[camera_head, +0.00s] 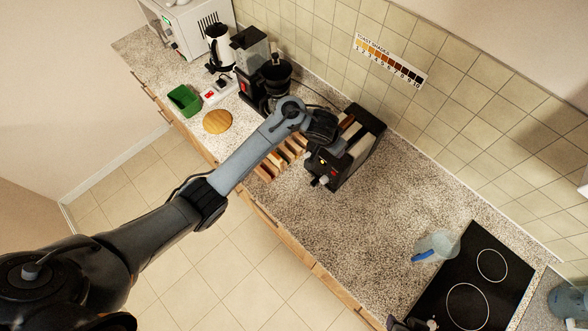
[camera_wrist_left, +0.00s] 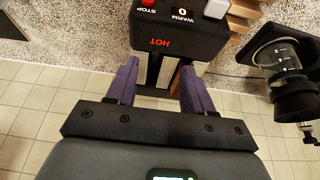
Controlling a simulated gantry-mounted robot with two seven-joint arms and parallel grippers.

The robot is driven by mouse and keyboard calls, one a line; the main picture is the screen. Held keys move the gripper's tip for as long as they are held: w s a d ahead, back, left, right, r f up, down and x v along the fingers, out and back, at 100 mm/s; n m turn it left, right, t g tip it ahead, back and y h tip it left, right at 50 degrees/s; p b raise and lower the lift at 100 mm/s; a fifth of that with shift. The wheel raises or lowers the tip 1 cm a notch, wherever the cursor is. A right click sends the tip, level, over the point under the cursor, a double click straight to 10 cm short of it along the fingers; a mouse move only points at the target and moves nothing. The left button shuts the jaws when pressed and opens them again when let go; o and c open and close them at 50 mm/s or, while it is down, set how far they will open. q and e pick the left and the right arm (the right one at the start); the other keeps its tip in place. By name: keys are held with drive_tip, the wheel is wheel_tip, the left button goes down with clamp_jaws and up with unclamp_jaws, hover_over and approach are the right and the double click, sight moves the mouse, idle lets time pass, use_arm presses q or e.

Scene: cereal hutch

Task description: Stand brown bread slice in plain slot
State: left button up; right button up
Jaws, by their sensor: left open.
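The black and silver toaster (camera_head: 352,160) stands on the counter near the tiled wall. Its end panel (camera_wrist_left: 180,35) reads HOT, WARM and STOP in the left wrist view. A brown strip (camera_head: 347,121) shows at the toaster's top; I cannot tell if it is a bread slice. Several tan and brown slices (camera_head: 282,160) stand in a row left of the toaster. My left gripper (camera_wrist_left: 159,70) is open, its purple fingers spread at the toaster's end. No slice shows clearly between them. In the head view my arm hides part of the toaster top.
A coffee grinder (camera_head: 276,74), coffee machine (camera_head: 250,55) and white kettle (camera_head: 219,45) stand at the back left. A round wooden board (camera_head: 217,121) and green bin (camera_head: 184,99) lie further left.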

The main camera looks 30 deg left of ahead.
use_arm(q)
drive_tip(key=s+a+r+n, duration=0.1)
drive_tip(key=s+a+r, duration=0.1)
drive_tip(key=s, duration=0.4)
drive_tip(key=s+a+r+n+y, duration=0.1)
drive_tip(key=s+a, duration=0.1)
drive_tip(key=s, duration=0.4)
drive_tip(key=shift+a+r, duration=0.15)
drive_tip(key=shift+r, duration=0.25)
